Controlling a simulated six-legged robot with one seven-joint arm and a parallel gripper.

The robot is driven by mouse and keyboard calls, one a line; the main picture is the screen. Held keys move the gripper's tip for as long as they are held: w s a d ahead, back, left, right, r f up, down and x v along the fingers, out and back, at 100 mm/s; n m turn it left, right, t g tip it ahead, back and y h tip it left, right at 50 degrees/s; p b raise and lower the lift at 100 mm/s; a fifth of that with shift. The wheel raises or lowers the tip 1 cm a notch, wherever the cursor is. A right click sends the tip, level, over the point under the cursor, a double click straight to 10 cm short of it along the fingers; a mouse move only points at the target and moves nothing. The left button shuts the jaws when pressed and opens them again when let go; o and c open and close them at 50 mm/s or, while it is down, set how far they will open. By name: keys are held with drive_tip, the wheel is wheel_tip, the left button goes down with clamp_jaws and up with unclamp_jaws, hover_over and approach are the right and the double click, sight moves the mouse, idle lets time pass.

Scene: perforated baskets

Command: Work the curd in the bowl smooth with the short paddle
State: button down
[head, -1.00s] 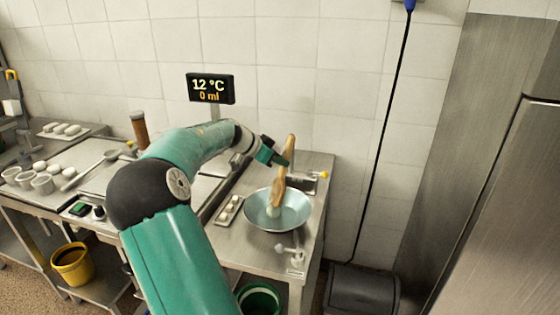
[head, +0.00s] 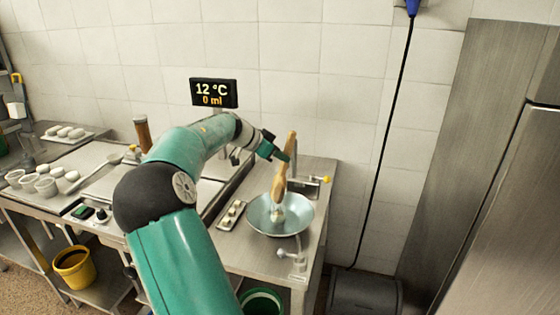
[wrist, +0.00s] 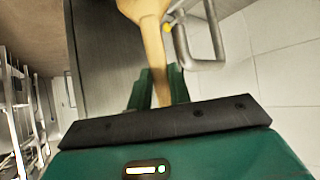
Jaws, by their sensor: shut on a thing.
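The short wooden paddle (head: 279,187) stands slightly tilted over the wide pale-blue bowl (head: 303,217) on the right end of the steel counter. My gripper (head: 282,156) is shut on the paddle's handle, above and behind the bowl. In the wrist view the paddle (wrist: 155,50) runs between the green fingers of my gripper (wrist: 158,90). A small whitish lump of curd (head: 277,214) shows in the bowl below the paddle's lower end. I cannot tell whether the paddle touches it.
A narrow tray (head: 231,215) with small white pieces lies left of the bowl. A valve-like fitting (head: 292,254) is at the counter's front, and a yellow-knobbed tap (head: 325,180) behind the bowl. A display (head: 214,93) reads 12 °C, 0 ml. White cups (head: 46,186) stand far left.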

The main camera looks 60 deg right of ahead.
sight(288, 141)
drive_tip(key=shift+r, duration=3.15)
